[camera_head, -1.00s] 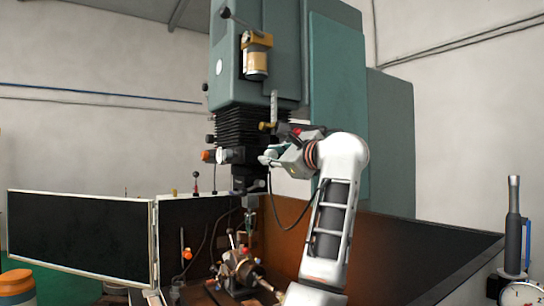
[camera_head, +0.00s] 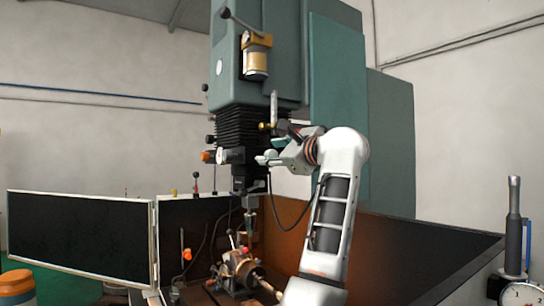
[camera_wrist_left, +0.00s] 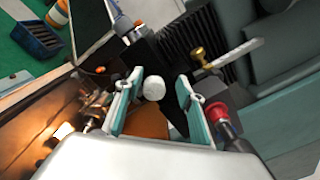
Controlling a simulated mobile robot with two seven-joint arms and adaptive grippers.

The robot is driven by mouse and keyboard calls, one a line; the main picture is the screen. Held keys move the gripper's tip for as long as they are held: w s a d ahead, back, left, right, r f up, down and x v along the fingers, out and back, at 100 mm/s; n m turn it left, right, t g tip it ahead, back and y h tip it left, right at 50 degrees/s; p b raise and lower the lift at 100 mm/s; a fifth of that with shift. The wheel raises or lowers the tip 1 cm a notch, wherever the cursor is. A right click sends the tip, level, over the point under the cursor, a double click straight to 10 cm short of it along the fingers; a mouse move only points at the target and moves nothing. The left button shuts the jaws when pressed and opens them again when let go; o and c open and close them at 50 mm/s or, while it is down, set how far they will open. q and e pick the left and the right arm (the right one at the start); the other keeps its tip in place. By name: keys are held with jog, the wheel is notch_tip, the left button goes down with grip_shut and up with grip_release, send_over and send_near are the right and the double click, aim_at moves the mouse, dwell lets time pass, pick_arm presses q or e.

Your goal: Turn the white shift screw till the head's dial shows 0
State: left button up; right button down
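The white shift screw (camera_wrist_left: 153,88) shows in the left wrist view as a short white round knob, ahead of and between the fingers. My left gripper (camera_wrist_left: 155,107) is open, one teal-padded finger on each side, with gaps visible between the pads and the knob. In the head view my left gripper (camera_head: 268,158) points left toward the machine's head, just right of its dark housing. A small pale disc (camera_head: 223,156) on that housing may be the dial; its reading is too small to make out. My right gripper is not in view.
The teal machine column (camera_head: 250,85) with black bellows (camera_head: 235,125) stands close above and behind my gripper. A brass-tipped part (camera_head: 267,126) sits just above it. Below is a brass-coloured fixture (camera_head: 238,268). Dark guard panels (camera_head: 80,235) surround the table.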

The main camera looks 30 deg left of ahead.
pick_arm(q)
notch_tip(320, 180, up, 9)
jog(key=shift+r, duration=0.1)
dwell(0.3)
jog(key=shift+s, duration=0.2)
jog(key=s+d+f+m+p, duration=0.3)
jog(key=d+f+m+p, duration=0.5)
jog(key=f+m, duration=0.15)
jog(key=shift+n, duration=0.35)
jog(key=x, duration=0.2)
jog(key=p+x, duration=0.1)
jog(key=x, duration=0.1)
jog(key=f+x, duration=0.1)
jog(key=x, duration=0.1)
jog(key=shift+w+a, duration=0.1)
jog(key=shift+a, duration=0.15)
jog(key=shift+w+a+p, duration=0.25)
jog(key=shift+a+p, duration=0.05)
jog(key=shift+a, duration=0.3)
